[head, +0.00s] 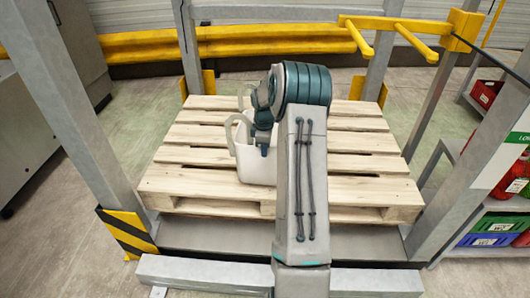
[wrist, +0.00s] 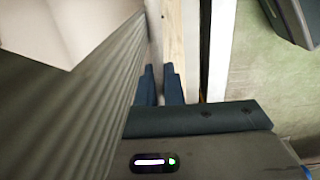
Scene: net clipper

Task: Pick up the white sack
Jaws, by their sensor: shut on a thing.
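The white sack (head: 252,168) stands on the wooden pallet, left of my arm, with looped handles at its top. My arm hides its right part. My gripper (head: 263,150) points down at the sack's upper part and is shut on it. In the wrist view my gripper's dark blue fingers (wrist: 160,88) are close together, with a narrow pale strip between them. A pale surface (wrist: 60,28) at the upper left of that view is probably the sack. The exact grip on it is hard to make out.
The slatted pallet (head: 345,140) lies inside a grey metal frame (head: 75,110). Yellow bars (head: 390,24) stick out at the upper right. Shelves with red, green and blue bins (head: 485,240) stand at the right. Bare pallet slats lie right of my arm.

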